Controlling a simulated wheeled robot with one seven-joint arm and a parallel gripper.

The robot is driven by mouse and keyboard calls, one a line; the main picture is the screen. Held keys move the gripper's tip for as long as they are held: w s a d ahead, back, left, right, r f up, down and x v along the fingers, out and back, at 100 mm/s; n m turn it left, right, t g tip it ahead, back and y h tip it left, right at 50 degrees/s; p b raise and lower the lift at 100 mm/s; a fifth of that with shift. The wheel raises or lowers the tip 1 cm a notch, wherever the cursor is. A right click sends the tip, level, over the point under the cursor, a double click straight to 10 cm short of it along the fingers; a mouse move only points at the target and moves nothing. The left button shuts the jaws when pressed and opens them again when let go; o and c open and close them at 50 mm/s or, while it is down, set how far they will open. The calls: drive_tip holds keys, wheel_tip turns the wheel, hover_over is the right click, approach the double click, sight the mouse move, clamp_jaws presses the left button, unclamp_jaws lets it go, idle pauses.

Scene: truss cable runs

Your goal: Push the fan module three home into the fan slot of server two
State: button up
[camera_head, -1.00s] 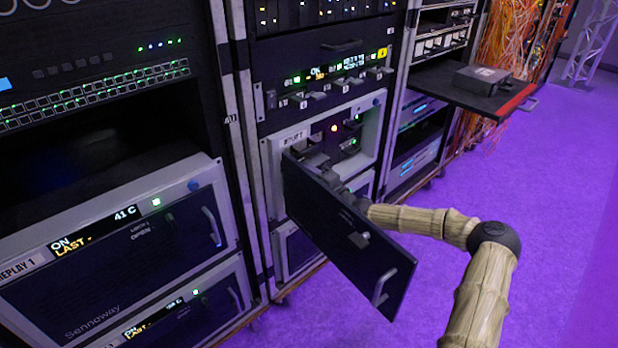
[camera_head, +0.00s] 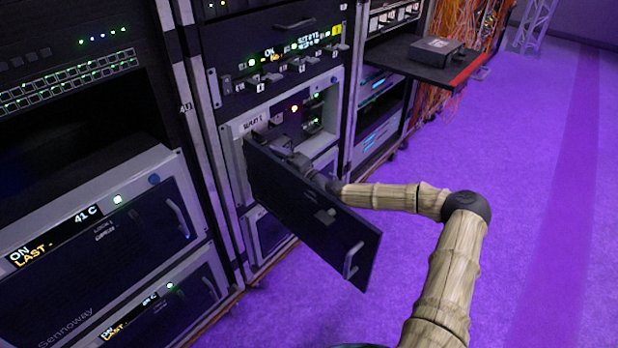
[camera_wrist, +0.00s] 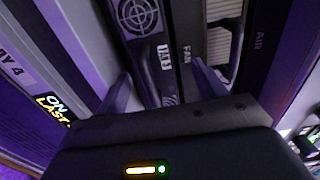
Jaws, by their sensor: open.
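The server (camera_head: 236,163) in the middle rack has its dark front door (camera_head: 310,208) swung open. My gripper (camera_head: 285,147) is at the bay opening, partly hidden behind the door. In the wrist view my gripper (camera_wrist: 160,72) is open, with one finger at each side of a dark fan module (camera_wrist: 150,72). The module carries a round grille and a white label that I read only partly. Whether the fingers touch it, and how deep it sits, I cannot tell.
The open door juts out beside my arm, with a handle (camera_head: 352,260) near its free edge. A pulled-out shelf (camera_head: 425,70) with a dark box (camera_head: 436,48) is at the right rack. Server Replay 1 (camera_head: 95,250) is at left. The purple floor at right is clear.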

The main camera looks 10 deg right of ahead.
drive_tip(key=p+v, duration=0.3)
drive_tip(key=v, duration=1.1)
drive_tip(key=shift+f, duration=0.3)
drive_tip(key=shift+s+d, duration=0.1)
drive_tip(key=shift+s, duration=0.05)
